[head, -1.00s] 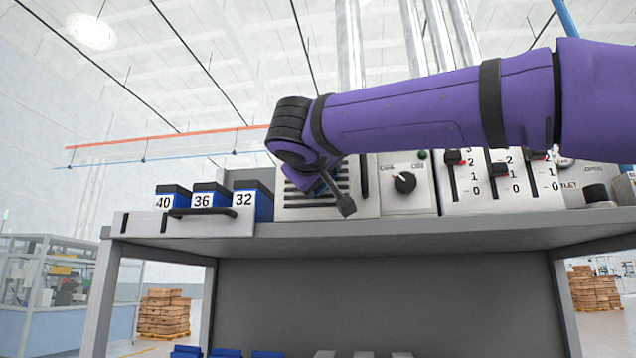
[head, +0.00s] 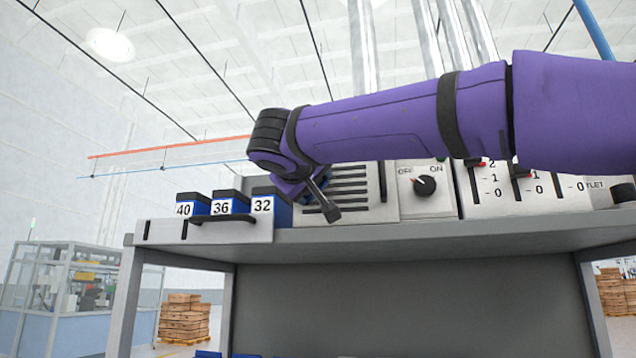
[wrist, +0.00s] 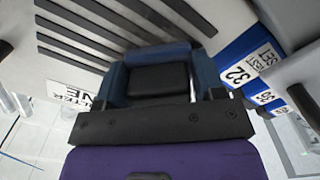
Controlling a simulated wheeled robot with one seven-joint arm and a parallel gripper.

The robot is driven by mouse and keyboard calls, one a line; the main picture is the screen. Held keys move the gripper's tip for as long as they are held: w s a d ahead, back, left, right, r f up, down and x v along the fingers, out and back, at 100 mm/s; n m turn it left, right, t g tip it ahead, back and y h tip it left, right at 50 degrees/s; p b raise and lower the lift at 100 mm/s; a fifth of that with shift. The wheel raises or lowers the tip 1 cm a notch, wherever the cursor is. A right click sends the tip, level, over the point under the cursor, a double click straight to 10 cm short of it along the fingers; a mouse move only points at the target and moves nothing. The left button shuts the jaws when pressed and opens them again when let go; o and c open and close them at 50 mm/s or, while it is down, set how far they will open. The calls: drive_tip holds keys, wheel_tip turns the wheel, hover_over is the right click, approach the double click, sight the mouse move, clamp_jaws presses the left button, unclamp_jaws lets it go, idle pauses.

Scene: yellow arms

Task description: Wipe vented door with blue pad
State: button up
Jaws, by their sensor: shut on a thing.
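The vented door (head: 362,198) is a pale panel with several dark horizontal slots on top of the bench. In the wrist view, my gripper (wrist: 160,84) is shut on the blue pad (wrist: 152,54), which lies between the fingers against or very near the slotted face. Contact cannot be told for sure.
Blue bins numbered 40, 36 and 32 (head: 262,205) stand just left of the door. A black handle (head: 222,217) is in front of them. An OFF/ON knob (head: 424,186) and sliders (head: 522,172) are at right. The grey bench edge (head: 400,242) runs below.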

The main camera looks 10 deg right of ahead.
sight(339, 176)
drive_tip(key=shift+w+a, duration=0.2)
drive_tip(key=shift+a, duration=0.25)
drive_tip(key=shift+w+a, duration=0.2)
drive_tip(key=shift+a, duration=0.25)
drive_tip(key=shift+r, duration=1)
drive_tip(key=shift+s+d, duration=0.4)
drive_tip(key=shift+d, duration=0.75)
drive_tip(key=shift+s+d, duration=0.4)
drive_tip(key=shift+d, duration=0.8)
drive_tip(key=shift+s+d, duration=0.4)
drive_tip(key=shift+d, duration=0.75)
drive_tip(key=shift+s, duration=0.15)
drive_tip(key=shift+v, duration=2.85)
drive_tip(key=shift+a, duration=0.1)
drive_tip(key=v, duration=0.3)
